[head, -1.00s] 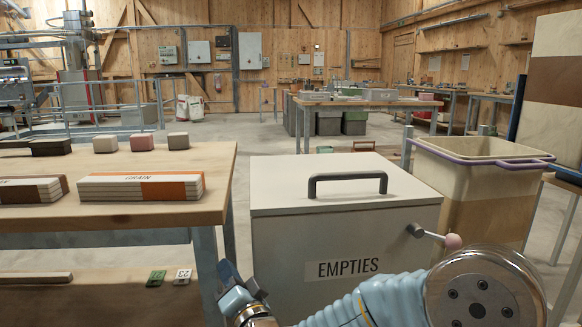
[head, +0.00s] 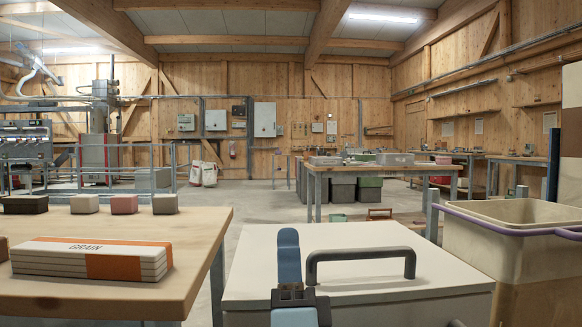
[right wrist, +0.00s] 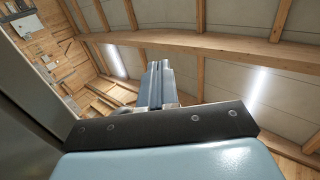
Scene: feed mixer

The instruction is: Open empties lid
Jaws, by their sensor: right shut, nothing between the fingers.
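The empties box has a pale flat lid (head: 375,245) with a dark bar handle (head: 362,255) on top. The lid lies flat and looks closed. The box's front and its EMPTIES label are cut off by the lower edge of the head view. My right gripper (head: 289,245) is shut and empty, pointing up in front of the lid, just left of the handle. It shows apart from the handle in the picture; the depth between them is hard to tell. The right wrist view shows its shut fingers (right wrist: 157,85) against the ceiling. My left gripper is not in view.
A wooden table (head: 195,235) with a GRAIN block stack (head: 90,258) and several small blocks stands left. A beige bin (head: 500,245) with a purple rim stands close on the right. A workbench (head: 385,172) with crates stands behind, across open floor.

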